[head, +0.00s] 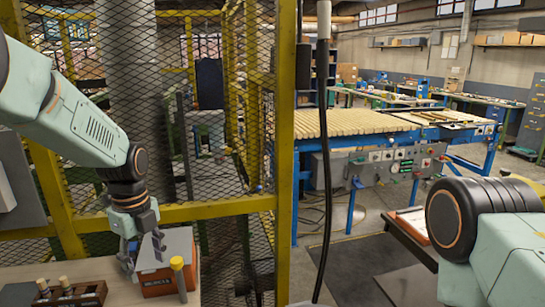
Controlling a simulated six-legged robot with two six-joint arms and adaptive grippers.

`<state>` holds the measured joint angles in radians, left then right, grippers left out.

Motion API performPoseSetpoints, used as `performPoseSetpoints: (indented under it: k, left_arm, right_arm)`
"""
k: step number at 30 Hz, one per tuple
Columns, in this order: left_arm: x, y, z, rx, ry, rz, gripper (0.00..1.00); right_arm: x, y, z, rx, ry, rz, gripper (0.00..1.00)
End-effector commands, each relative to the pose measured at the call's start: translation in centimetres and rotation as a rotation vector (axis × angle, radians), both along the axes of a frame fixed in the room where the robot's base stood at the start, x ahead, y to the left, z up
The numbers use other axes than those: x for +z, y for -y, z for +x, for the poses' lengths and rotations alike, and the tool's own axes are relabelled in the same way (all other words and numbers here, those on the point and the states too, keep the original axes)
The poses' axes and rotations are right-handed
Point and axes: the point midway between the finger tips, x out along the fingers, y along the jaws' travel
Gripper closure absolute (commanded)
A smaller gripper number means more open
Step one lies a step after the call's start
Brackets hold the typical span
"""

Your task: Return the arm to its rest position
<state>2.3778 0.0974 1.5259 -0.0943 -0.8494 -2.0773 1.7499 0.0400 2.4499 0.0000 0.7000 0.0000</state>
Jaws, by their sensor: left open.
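My left arm (75,115) comes in from the left and bends down at the wrist. My left gripper (142,254) points down, fingers spread, with nothing seen between them. It hangs in front of an orange and grey box (168,283) with dark lettering on the bench and overlaps its left part; I cannot tell whether they touch. My right arm (490,240) shows at the lower right as a pale link and a black joint. Its gripper is out of the picture.
A yellow-topped post (178,264) stands before the box. A dark wooden rack (75,297) with light pegs lies on the bench (105,270) at lower left. A yellow mesh fence (283,150) rises behind. A black cable (325,150) hangs mid-view. A blue-framed machine (375,140) carries wooden rods.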

Motion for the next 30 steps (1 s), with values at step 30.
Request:
performPoseSetpoints:
  k: [30]
  left_arm:
    - [-23.3,2.5,-5.7,1.628,0.294,-0.358,0.44]
  right_arm:
    - [-8.2,0.0,0.0,0.000,0.000,0.000,1.00]
